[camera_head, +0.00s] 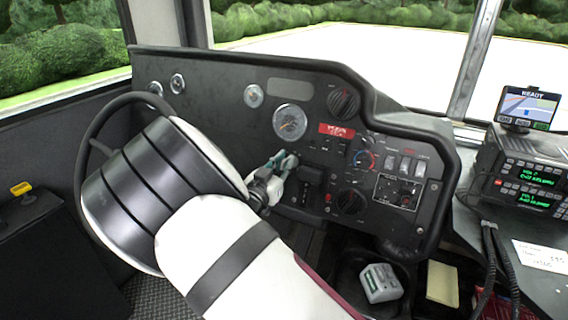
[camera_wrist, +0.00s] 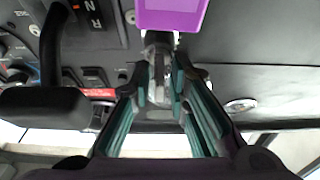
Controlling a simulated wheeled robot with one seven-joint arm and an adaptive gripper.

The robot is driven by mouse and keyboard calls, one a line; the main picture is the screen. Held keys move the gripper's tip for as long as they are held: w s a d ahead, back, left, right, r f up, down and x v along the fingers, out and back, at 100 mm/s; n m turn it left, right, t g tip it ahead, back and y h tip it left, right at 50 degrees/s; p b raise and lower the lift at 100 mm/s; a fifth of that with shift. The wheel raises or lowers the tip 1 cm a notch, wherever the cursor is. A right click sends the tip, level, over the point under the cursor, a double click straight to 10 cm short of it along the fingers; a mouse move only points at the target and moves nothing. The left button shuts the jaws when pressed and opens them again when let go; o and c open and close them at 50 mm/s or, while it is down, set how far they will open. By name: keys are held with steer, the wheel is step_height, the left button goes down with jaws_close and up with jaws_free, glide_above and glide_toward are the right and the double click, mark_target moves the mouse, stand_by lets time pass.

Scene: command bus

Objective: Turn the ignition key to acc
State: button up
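My gripper (camera_head: 284,162) reaches the dashboard just left of the gear selector, with its teal pads showing. In the wrist view my gripper (camera_wrist: 160,82) points at a grey metallic piece, apparently the ignition key (camera_wrist: 158,70), which lies between the two fingertips. The fingers stand apart, one on each side of it, and a narrow gap seems to show; contact is unclear. A purple tag (camera_wrist: 168,14) is beside the key at the top of the wrist view. The key and its switch are hidden by my gripper in the head view, so the key's position cannot be read.
The steering wheel (camera_head: 82,165) is left of and behind my arm. The gear selector (camera_head: 306,187) is close to the right of my gripper; in the wrist view its dark lever (camera_wrist: 52,45) is at left. Gauges, knobs and switches fill the dashboard (camera_head: 270,88). A radio (camera_head: 530,172) stands at right.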

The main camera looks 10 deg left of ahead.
steer(key=shift+o, duration=0.6)
steer(key=shift+d, duration=0.15)
steer(key=shift+s, duration=0.25)
steer(key=v, duration=1.1)
steer(key=shift+s, duration=0.25)
steer(key=shift+a+f, duration=0.15)
steer(key=shift+a, duration=0.05)
